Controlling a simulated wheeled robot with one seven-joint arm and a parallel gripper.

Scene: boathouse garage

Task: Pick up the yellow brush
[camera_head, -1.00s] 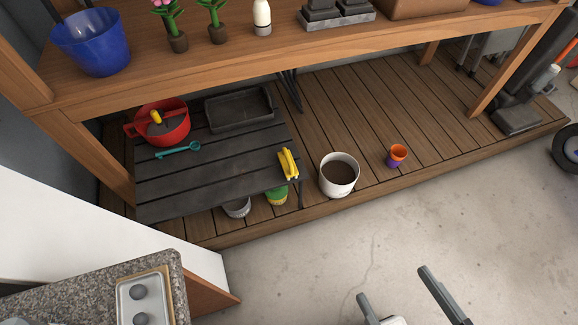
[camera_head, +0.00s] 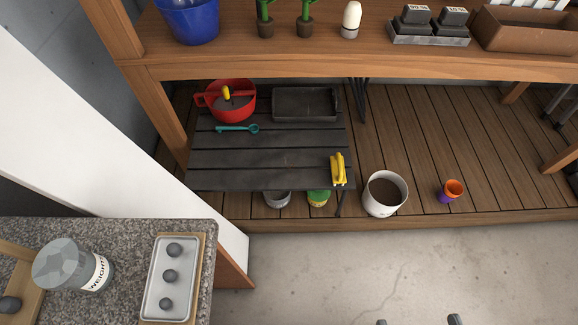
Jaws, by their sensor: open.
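The yellow brush (camera_head: 338,168) lies at the right front corner of a low dark slatted table (camera_head: 262,172) under the wooden workbench. Its long side points roughly front to back. My gripper (camera_head: 418,321) shows only as two grey fingertips at the bottom edge, spread apart with nothing visible between them. It is well in front of the brush, over the concrete floor, and apart from it. The rest of my gripper is out of frame.
On the low table are a red pot (camera_head: 231,103), a teal spoon (camera_head: 238,129) and a black tray (camera_head: 305,104). A white bucket (camera_head: 384,194) and an orange and purple cup (camera_head: 451,191) stand to its right. The workbench (camera_head: 330,66) overhangs behind. A granite counter (camera_head: 120,240) blocks the left front.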

